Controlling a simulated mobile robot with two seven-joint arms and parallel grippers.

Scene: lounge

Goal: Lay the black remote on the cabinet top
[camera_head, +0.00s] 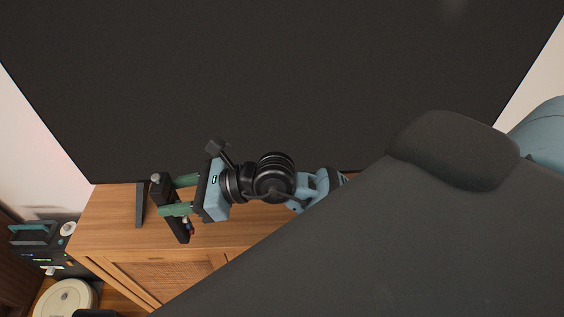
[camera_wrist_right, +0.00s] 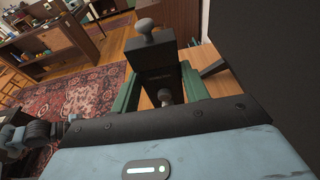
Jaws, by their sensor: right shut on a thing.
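The black remote (camera_head: 169,208) is a long dark bar with a pale knob at one end. My right gripper (camera_head: 173,196) is shut on it, its green fingers on either side. In the head view the remote overlaps the left part of the wooden cabinet top (camera_head: 111,213); I cannot tell whether it touches the wood. The wrist view shows the remote (camera_wrist_right: 158,60) between the green fingers, with two knobs. The wood (camera_wrist_right: 203,53) lies beyond it. My left gripper is not in view.
A large black screen (camera_head: 270,80) stands behind the cabinet top, with a dark foot (camera_head: 140,206) just left of the remote. A dark device (camera_head: 40,244) and a round pale machine (camera_head: 65,299) are on the left. Bare wood shows near the cabinet's front edge.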

